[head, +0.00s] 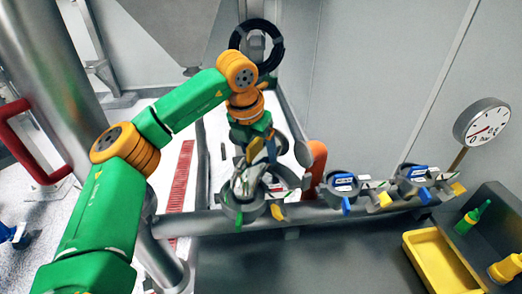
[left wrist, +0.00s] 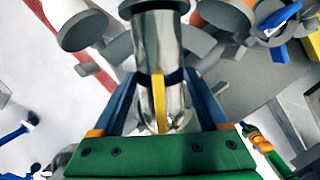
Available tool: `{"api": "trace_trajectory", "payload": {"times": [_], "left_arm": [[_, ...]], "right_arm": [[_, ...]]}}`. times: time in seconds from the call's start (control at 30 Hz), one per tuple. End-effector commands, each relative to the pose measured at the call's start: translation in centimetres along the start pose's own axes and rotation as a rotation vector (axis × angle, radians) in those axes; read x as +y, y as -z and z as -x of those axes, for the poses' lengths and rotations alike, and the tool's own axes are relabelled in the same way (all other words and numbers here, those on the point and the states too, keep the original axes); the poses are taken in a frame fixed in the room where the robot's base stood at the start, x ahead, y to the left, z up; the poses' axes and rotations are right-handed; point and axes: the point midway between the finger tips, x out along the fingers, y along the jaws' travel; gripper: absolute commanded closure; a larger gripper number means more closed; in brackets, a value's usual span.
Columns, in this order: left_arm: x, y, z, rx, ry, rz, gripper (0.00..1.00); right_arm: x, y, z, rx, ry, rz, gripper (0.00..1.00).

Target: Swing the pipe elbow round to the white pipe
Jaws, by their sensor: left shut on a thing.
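The pipe elbow (head: 243,187) is a shiny metal tube above the first collar on the grey horizontal pipe. In the left wrist view the elbow (left wrist: 158,45) stands between my fingers, with a yellow tab in front of it. My left gripper (left wrist: 160,88) is shut on the elbow; in the head view the gripper (head: 250,160) reaches down over it and partly hides it. My right gripper is out of view.
An orange pipe (head: 317,165) stands close to the right of the elbow. Two blue-handled valves (head: 343,183) (head: 412,174) sit further along the grey pipe (head: 190,224). A round gauge (head: 482,122) and a yellow tray (head: 437,262) are at the right. A steel column stands at left.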

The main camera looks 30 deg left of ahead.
Motion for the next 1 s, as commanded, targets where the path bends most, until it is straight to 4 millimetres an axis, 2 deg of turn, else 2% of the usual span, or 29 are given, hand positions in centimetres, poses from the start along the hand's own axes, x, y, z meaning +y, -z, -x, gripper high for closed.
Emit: {"api": "trace_trajectory", "payload": {"times": [0.1, 0.37, 0.6, 0.87, 1.0], "left_arm": [[0.5, 0.0, -0.1, 0.001, -0.021, 0.063, 1.0], [0.6, 0.0, -0.1, 0.002, -0.027, 0.08, 1.0], [1.5, 0.2, 0.0, 0.002, -0.07, 0.219, 1.0], [1.7, 0.2, 0.0, 0.003, -0.076, 0.238, 1.0], [2.3, 0.4, 0.0, 0.002, -0.107, 0.337, 1.0]], "right_arm": [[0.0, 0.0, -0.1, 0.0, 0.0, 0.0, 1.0], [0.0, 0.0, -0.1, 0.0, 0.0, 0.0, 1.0], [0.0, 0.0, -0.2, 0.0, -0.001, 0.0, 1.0], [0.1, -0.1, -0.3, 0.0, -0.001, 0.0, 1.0], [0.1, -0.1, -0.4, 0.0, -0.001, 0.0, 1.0]]}}
